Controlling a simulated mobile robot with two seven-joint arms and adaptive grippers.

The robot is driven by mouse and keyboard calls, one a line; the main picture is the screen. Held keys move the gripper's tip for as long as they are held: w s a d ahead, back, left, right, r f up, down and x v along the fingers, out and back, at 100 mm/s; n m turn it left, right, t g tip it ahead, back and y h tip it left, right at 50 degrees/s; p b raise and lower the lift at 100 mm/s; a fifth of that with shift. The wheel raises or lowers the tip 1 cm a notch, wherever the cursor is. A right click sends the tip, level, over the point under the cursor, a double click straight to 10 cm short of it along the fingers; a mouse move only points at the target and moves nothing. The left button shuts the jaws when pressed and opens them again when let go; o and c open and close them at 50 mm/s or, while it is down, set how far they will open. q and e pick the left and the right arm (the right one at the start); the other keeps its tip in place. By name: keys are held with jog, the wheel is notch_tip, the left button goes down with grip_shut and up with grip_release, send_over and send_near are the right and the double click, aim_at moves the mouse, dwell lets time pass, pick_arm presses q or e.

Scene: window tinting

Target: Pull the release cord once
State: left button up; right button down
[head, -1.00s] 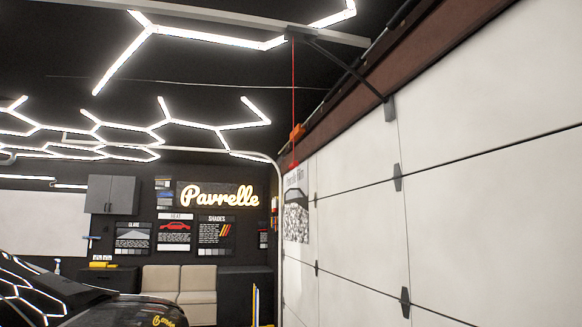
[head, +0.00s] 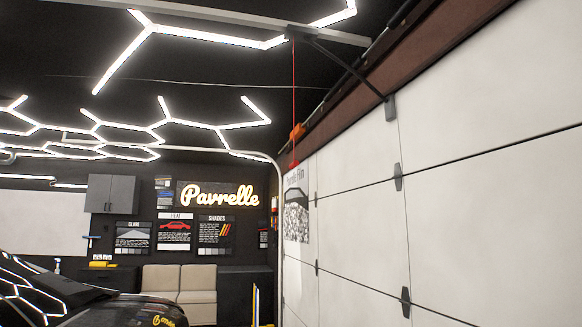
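The red release cord (head: 294,105) hangs straight down from the opener rail (head: 270,22) under the ceiling, near the top of the white garage door (head: 460,200). A small red handle (head: 294,164) is at its lower end, in front of the door's left part. An orange piece (head: 297,131) shows close beside the cord; I cannot tell whether it touches it. Neither of my grippers is in the head view.
A black car (head: 80,300) stands at the lower left. Beige seats (head: 180,284) and dark cabinets (head: 246,285) line the back wall. A curved door track (head: 272,162) runs left of the cord. The space around the hanging handle looks clear.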

pick_arm(q)
jog(key=shift+d, duration=0.1)
jog(key=shift+d, duration=0.1)
dwell(0.3)
jog(key=shift+s, duration=0.1)
grip_shut()
jog(key=shift+a, duration=0.25)
jog(key=shift+d, duration=0.1)
jog(key=shift+d, duration=0.15)
